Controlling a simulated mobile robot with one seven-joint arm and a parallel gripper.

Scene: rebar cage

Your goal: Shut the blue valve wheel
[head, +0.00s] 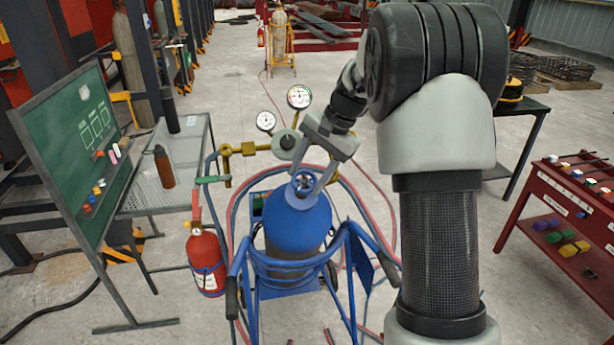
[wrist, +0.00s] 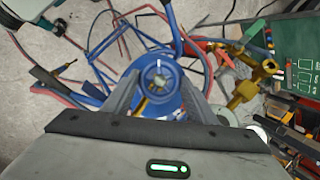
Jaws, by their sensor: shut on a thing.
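The blue valve wheel (head: 303,181) sits on top of a blue gas cylinder (head: 297,222), which stands upright in a blue cart. My gripper (head: 312,183) reaches down to it from above, with a finger on either side. In the wrist view the round wheel (wrist: 161,82) lies between my two fingertips (wrist: 161,86), and the gripper is shut on it. The fingers hide parts of the wheel's rim, and I cannot tell how far it is turned.
Two pressure gauges (head: 299,97) and brass fittings (head: 250,149) stand just behind and left of the cylinder. A red fire extinguisher (head: 205,258) is at left. A green board (head: 75,140), a mesh table (head: 165,170) and a red tool cart (head: 570,205) flank the area. Hoses loop around the cart.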

